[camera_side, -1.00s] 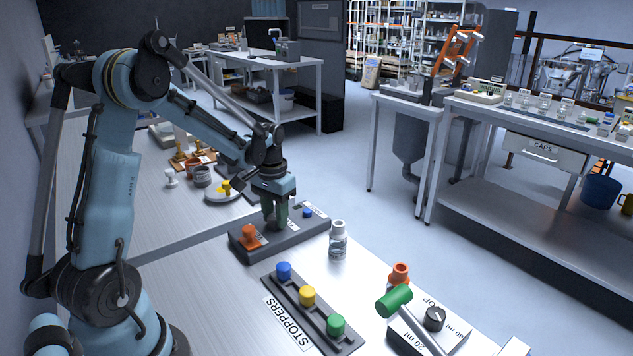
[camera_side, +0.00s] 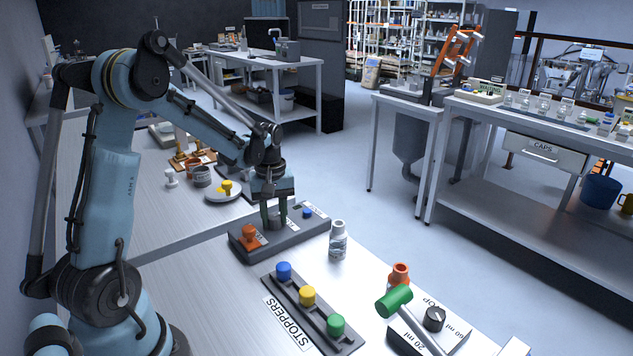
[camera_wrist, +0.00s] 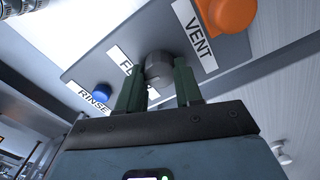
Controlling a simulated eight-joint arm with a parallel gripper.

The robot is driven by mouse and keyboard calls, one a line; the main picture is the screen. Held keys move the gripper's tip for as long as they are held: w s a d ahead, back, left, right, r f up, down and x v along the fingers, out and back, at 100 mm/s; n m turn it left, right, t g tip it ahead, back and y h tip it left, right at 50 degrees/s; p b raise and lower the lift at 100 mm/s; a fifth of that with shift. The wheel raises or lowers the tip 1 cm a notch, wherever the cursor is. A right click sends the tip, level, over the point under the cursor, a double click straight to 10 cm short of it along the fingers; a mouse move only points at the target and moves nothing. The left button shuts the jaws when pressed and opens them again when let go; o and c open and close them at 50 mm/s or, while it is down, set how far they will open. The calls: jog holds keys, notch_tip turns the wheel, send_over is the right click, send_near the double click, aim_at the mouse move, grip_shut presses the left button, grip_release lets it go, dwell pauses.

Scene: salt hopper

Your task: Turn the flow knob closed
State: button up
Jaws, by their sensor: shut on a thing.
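The grey flow knob (camera_wrist: 158,68) sits on the dark panel (camera_wrist: 110,62) between the orange vent knob (camera_wrist: 226,14) and the blue rinse knob (camera_wrist: 103,91). My gripper (camera_wrist: 159,85) has its two green fingers on either side of the flow knob and is shut on it. The flow label is partly covered by the knob and a finger. In the side view my gripper (camera_side: 274,218) points down onto the middle of the panel (camera_side: 290,235). The knob is mostly hidden there between the fingers.
A clear glass bottle (camera_side: 338,240) stands just right of the panel. The stopper rack (camera_side: 318,312) with blue, yellow and green stoppers lies in front. A dispenser with a green handle (camera_side: 394,300) stands front right.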

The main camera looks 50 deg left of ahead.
aim_at(274, 216)
jog(key=shift+n, duration=0.6)
jog(key=o, duration=1)
jog(key=shift+o, duration=0.2)
notch_tip(274, 216, up, 12)
dwell(0.3)
